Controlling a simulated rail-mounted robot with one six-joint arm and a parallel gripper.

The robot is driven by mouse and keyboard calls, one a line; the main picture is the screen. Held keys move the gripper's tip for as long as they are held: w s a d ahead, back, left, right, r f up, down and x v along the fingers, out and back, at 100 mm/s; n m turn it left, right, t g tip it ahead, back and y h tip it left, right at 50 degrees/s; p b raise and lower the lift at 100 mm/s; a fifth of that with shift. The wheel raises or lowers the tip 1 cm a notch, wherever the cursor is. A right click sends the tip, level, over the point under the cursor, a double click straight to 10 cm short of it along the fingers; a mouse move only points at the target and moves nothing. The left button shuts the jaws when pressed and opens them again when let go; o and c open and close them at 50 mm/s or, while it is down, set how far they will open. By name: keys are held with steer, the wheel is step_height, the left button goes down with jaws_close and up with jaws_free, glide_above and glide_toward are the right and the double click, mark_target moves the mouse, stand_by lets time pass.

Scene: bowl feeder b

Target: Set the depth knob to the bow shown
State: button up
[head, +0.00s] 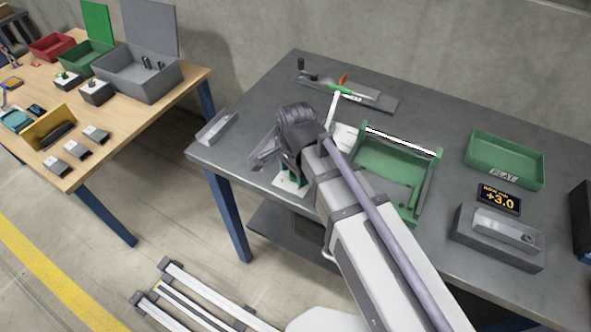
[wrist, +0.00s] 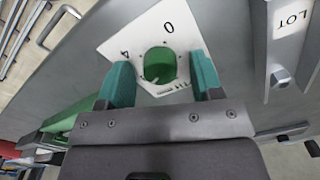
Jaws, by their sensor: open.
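The depth knob is green (wrist: 160,65) and sits in the middle of a white dial plate (wrist: 122,42) in the wrist view. The plate carries the marks 0 and 4; other marks are hidden or unclear. My gripper (wrist: 159,72) is open, its two teal fingers on either side of the knob. I cannot tell whether they touch it. In the head view the dial plate (head: 288,185) shows below my wrist, and the knob is mostly hidden. A small display (head: 499,199) on the right reads bow +3.0.
A green fixture (head: 395,160) with a pale bar stands right of my arm. A green labelled tray (head: 505,160) and a grey block (head: 497,238) are further right. A grey plate with a crank (head: 350,93) lies behind. A metal bracket (head: 217,127) is at the left edge.

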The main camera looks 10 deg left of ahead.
step_height(320, 180, up, 11)
steer(key=p, duration=1)
steer(key=shift+p, duration=0.3)
steer(key=shift+f, duration=0.15)
steer(key=d+n, duration=0.6)
steer(key=d, duration=0.1)
steer(key=d+n, duration=0.3)
steer(key=d, duration=0.1)
steer(key=shift+s, duration=0.25)
steer(key=d+m, duration=0.1)
steer(key=d, duration=1.6)
steer(key=shift+s+d, duration=0.15)
steer(key=shift+d, duration=0.2)
